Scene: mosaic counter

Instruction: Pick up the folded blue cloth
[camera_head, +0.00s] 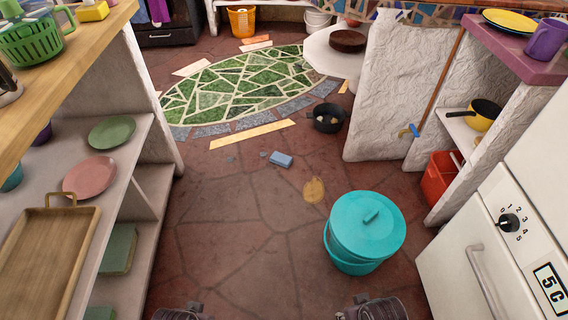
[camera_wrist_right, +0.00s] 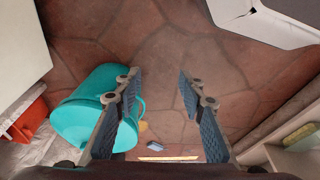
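A small blue block-shaped item, which looks like the folded blue cloth (camera_head: 281,159), lies on the red stone floor near the middle of the head view. In the right wrist view the cloth (camera_wrist_right: 154,145) shows small, far off between the fingers. My right gripper (camera_wrist_right: 159,75) is open with nothing between its fingers. In the head view only the tops of my left gripper (camera_head: 180,313) and right gripper (camera_head: 373,308) show at the bottom edge, well short of the cloth. The left fingers are hidden.
A lidded teal bucket (camera_head: 367,228) stands on the floor right of centre. A black pan (camera_head: 328,118) lies beyond the cloth. Shelves (camera_head: 130,150) line the left, a white stove (camera_head: 500,240) the right. A yellowish patch (camera_head: 314,189) is on the floor. Floor left of the bucket is clear.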

